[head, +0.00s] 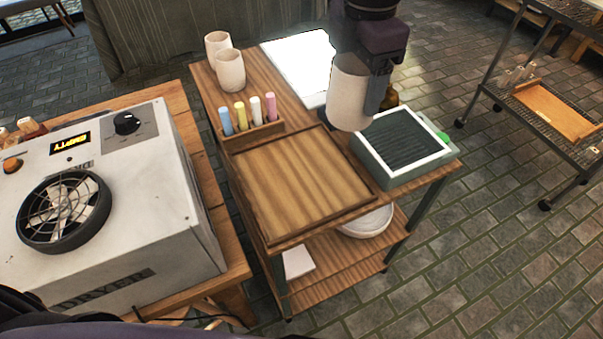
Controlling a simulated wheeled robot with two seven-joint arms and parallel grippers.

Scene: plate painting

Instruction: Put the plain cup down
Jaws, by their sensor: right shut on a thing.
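My right gripper (377,88) is shut on the plain cup (349,95), an off-white cup with no visible pattern. The cup is held upright above the wooden cart (268,92), between the wooden tray and the white lit panel. A gap or contact under the cup cannot be told from this view. Two similar off-white cups, a nearer one (230,71) and a farther one (217,46), stand at the cart's far left corner. My left gripper is not in view.
A wooden tray (300,185) lies empty at the cart's front. Coloured sticks (254,110) stand in a holder behind it. A dark-slatted box (404,142) sits at right, a white panel (302,62) at the back. A dryer (130,215) stands at left.

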